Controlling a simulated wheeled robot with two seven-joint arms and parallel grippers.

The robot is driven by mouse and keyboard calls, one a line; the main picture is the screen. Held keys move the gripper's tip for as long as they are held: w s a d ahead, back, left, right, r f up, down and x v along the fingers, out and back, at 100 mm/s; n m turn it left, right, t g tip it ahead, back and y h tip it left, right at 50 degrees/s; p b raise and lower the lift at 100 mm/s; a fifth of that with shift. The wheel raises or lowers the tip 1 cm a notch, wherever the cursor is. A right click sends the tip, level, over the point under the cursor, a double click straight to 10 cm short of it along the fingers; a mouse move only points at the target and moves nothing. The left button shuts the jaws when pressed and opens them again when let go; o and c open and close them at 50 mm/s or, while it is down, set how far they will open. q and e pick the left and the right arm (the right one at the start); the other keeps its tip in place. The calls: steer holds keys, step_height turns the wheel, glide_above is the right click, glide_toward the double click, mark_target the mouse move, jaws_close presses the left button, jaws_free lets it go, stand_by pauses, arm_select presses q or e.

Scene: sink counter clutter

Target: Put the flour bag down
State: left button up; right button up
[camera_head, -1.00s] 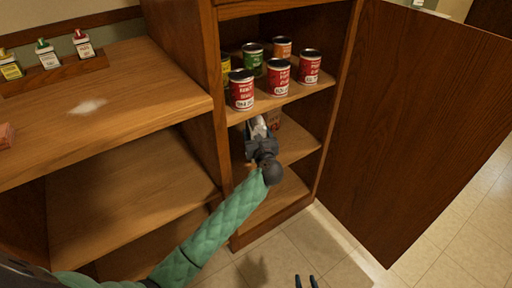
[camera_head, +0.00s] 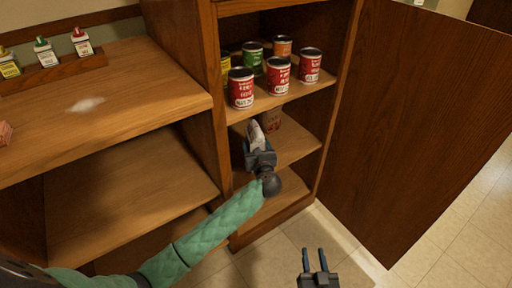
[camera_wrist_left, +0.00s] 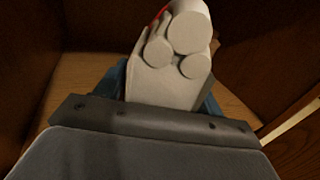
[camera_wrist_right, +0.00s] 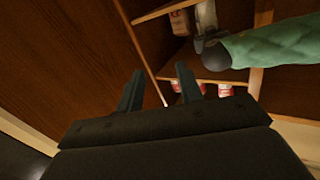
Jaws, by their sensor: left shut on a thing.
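The flour bag (camera_head: 254,134) is a pale, whitish package inside the open cabinet, at the shelf below the cans. My left gripper (camera_head: 258,149) is shut on it, with the arm reaching in from the left. In the left wrist view the bag (camera_wrist_left: 165,85) is pale with round bulges and a red edge, between the blue fingers. The bag also shows in the right wrist view (camera_wrist_right: 206,16). Whether its base touches the shelf is hidden. My right gripper (camera_head: 314,254) is open and empty, low in front of the cabinet.
Several cans (camera_head: 278,76) stand on the shelf above. The open cabinet door (camera_head: 420,110) is on the right. A wooden counter (camera_head: 130,90) with a small bottle rack is on the left.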

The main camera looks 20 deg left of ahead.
steer(key=shift+r, duration=0.4)
stand_by(0.3)
arm_select(q)
steer(key=o, duration=1.7)
steer(key=shift+f, duration=0.1)
arm_select(e)
steer(key=shift+w+r, duration=0.1)
steer(key=shift+r, duration=0.05)
arm_select(q)
steer(key=v, duration=1.2)
arm_select(e)
step_height(320, 180, down, 7)
steer(key=s+g, duration=0.2)
steer(key=shift+r, duration=0.15)
